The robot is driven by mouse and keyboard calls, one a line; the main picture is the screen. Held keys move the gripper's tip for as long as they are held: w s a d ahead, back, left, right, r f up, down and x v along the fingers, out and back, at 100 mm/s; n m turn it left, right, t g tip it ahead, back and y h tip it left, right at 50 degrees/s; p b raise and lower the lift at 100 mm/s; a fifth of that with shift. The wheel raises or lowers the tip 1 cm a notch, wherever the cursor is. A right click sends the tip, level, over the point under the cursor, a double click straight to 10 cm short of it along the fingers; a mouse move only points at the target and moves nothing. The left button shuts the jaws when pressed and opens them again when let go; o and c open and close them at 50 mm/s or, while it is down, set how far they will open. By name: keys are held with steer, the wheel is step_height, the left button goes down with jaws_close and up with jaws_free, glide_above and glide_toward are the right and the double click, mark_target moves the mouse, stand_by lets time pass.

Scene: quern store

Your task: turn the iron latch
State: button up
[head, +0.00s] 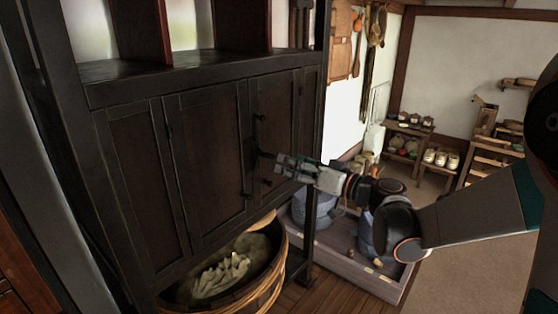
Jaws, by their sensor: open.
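A dark wooden cabinet (205,150) with panelled doors fills the left half of the head view. A small dark iron latch (262,153) sits on the door by my gripper, and its exact shape and angle are hard to make out against the dark wood. My gripper (281,163) is open, with its fingertips pointing left at the latch. The fingertips are very close to it; I cannot tell whether they touch. Nothing shows between the fingers.
Other small dark fittings show on the doors above and below the latch. A wooden tub (273,283) with pale contents stands below the cabinet. A low wooden tray (352,268) with grey rounded objects lies under my arm. Shelves with jars (403,140) stand farther back.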

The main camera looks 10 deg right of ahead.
mark_target(275, 156)
steer(key=shift+v, duration=1.45)
steer(key=x, duration=1.1)
steer(key=shift+w+a+r, duration=0.15)
steer(key=shift+w+a, duration=0.05)
steer(key=shift+w, duration=0.05)
steer(key=c, duration=1.1)
